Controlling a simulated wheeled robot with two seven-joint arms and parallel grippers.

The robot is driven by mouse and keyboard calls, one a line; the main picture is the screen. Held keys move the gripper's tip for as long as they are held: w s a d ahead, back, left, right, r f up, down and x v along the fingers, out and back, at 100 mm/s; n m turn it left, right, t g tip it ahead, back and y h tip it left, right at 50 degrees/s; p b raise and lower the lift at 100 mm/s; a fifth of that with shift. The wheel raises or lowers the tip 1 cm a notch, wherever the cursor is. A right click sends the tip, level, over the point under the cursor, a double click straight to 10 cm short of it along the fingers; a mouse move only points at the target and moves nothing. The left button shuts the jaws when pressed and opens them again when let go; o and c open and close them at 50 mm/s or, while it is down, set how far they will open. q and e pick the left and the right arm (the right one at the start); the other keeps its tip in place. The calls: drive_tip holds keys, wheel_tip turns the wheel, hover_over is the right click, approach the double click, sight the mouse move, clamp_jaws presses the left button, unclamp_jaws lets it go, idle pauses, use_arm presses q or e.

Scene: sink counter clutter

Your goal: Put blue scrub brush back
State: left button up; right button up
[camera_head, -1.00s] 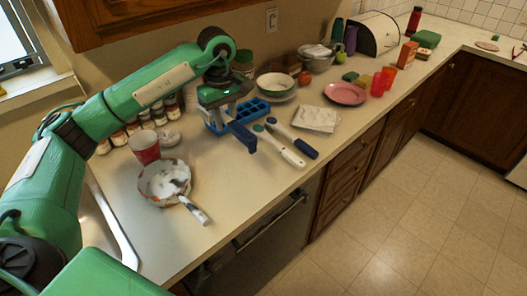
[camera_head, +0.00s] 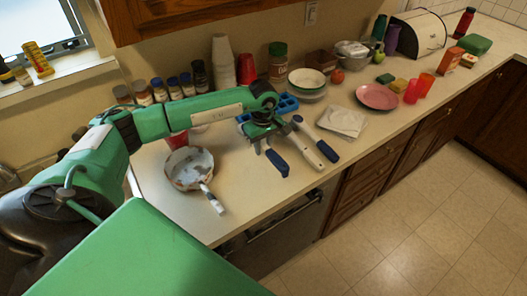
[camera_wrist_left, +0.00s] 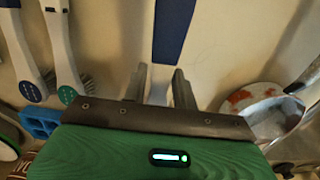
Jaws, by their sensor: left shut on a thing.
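The blue scrub brush (camera_head: 277,163) has its blue handle pointing toward the counter's front edge. My left gripper (camera_head: 262,143) is shut on it; in the left wrist view the blue and white handle (camera_wrist_left: 170,35) runs up from between the fingers (camera_wrist_left: 162,82). The brush's head is hidden behind the gripper. I cannot tell whether it touches the counter. The blue compartment tray (camera_head: 285,103) stands just behind the gripper, partly hidden by the arm. My right gripper is not in view.
Two other brushes (camera_head: 313,150) lie just right of the held one. A folded cloth (camera_head: 342,121) and pink plate (camera_head: 377,97) lie further right. The front counter between pan and brush is clear.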

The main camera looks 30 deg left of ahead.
sight(263, 163)
use_arm(q)
wheel_tip(263, 163, down, 4)
drive_tip(key=shift+f+p, duration=0.25)
drive_tip(key=shift+p, duration=0.5)
drive_tip(key=shift+f, duration=0.3)
drive_tip(key=o, duration=0.9)
drive_tip(key=shift+r, duration=0.25)
wheel_tip(263, 163, up, 11)
drive_tip(key=b, duration=0.5)
drive_tip(key=shift+a+r, duration=0.1)
drive_tip(key=shift+r, duration=0.3)
